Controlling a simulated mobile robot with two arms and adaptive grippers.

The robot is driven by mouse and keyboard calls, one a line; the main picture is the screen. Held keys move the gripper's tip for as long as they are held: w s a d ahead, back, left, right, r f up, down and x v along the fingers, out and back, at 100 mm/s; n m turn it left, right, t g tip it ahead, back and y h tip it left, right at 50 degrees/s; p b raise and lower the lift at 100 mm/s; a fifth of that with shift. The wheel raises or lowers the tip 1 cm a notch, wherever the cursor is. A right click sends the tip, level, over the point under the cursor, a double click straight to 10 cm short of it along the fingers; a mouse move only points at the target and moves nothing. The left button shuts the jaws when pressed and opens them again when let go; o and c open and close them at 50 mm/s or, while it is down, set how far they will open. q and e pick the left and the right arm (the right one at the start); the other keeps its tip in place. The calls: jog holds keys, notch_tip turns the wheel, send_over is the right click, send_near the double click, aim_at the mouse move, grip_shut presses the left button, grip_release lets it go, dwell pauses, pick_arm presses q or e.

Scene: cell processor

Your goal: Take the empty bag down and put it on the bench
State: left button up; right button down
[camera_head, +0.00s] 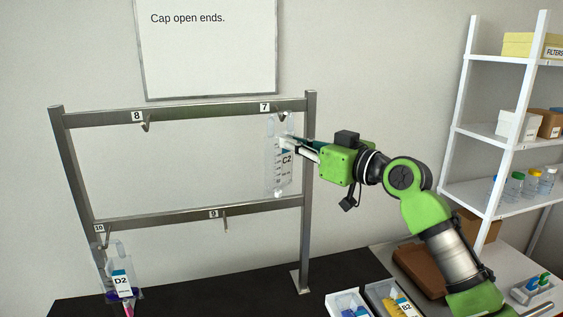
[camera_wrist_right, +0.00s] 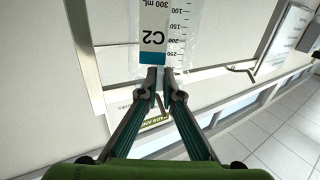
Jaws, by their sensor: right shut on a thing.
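The clear empty bag labelled C2 (camera_head: 279,175) hangs upright at hook 7 (camera_head: 283,115) on the rack's upper bar. It also shows in the right wrist view (camera_wrist_right: 176,38), its label and volume scale upside down. My right gripper (camera_head: 288,143) reaches in from the right and is shut on the bag's upper part. I cannot tell whether the bag is still on the hook. The dark bench (camera_head: 240,285) lies below the rack. My left gripper is not in view.
A bag labelled D2 (camera_head: 121,281) with purple liquid hangs at hook 10, lower left. Hooks 8 (camera_head: 145,125) and 9 (camera_head: 225,224) are empty. Bins with blue and yellow items (camera_head: 381,297) stand at the front right. A white shelf (camera_head: 505,135) stands at right.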

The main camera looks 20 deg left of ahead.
jog(key=shift+s+d+r, duration=0.15)
jog(key=shift+s+r, duration=0.05)
jog(key=shift+r, duration=0.25)
jog(key=shift+r, duration=0.1)
jog(key=shift+s+d+r+p, duration=0.1)
jog(key=shift+s+r+p, duration=0.05)
jog(key=shift+p, duration=0.15)
jog(key=shift+s+d+r, duration=0.3)
jog(key=shift+s+r, duration=0.1)
jog(key=shift+s, duration=0.05)
jog(key=shift+s+d+r, duration=0.2)
jog(key=shift+s+d, duration=0.5)
jog(key=shift+s, duration=0.35)
